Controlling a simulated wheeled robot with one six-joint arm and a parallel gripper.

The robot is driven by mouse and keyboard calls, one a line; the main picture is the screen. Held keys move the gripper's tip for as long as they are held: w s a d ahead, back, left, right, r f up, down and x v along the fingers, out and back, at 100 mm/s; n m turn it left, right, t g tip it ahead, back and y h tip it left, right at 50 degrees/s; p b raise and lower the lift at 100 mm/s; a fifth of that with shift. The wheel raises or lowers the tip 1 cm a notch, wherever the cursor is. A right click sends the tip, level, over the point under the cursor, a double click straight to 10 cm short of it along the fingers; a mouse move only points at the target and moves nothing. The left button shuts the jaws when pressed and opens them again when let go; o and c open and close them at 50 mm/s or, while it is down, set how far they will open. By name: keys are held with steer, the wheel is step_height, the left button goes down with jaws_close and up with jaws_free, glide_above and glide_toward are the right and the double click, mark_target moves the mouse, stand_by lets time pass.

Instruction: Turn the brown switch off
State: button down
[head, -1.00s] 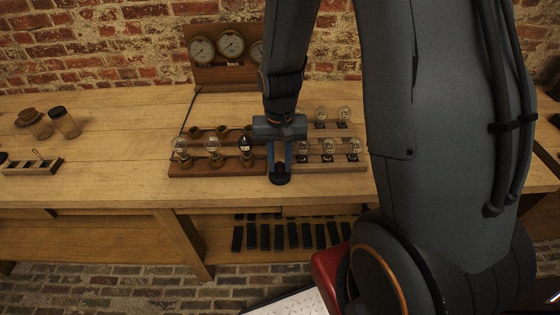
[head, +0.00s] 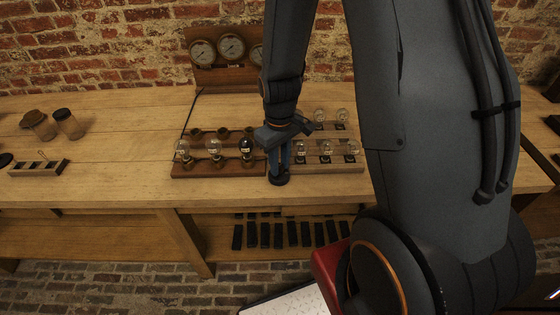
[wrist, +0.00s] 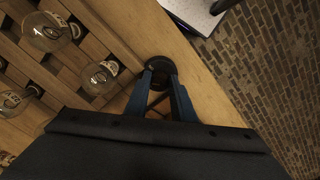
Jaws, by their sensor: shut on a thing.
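The brown switch (head: 279,181) is a small, round, very dark piece near the front edge of the wooden bench, in front of the gap between two bulb boards. It also shows in the wrist view as a dark disc (wrist: 160,64). My gripper (head: 280,172) points down over it, its blue fingers shut on its raised middle. In the wrist view the fingertips (wrist: 161,74) sit on the disc and cover part of it. I cannot make out the switch's marks or its setting.
The left board (head: 215,172) carries several bulbs and sockets, close beside my gripper. The right board (head: 335,166) also holds bulbs. Gauges (head: 230,48) stand behind. Jars (head: 70,123) and a small dark rack (head: 38,167) are at left. The bench between is clear.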

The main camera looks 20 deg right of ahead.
mark_target(280, 165)
steer(key=n+p, duration=0.1)
steer(key=n, duration=0.4)
steer(key=shift+n, duration=0.3)
steer(key=shift+w+d+n+p, duration=0.1)
steer(key=shift+n+p, duration=0.3)
steer(key=shift+n, duration=1.8)
steer(key=c, duration=1.5)
jaws_free()
steer(key=shift+r, duration=0.1)
steer(key=shift+r+b, duration=0.8)
steer(key=shift+r, duration=3.05)
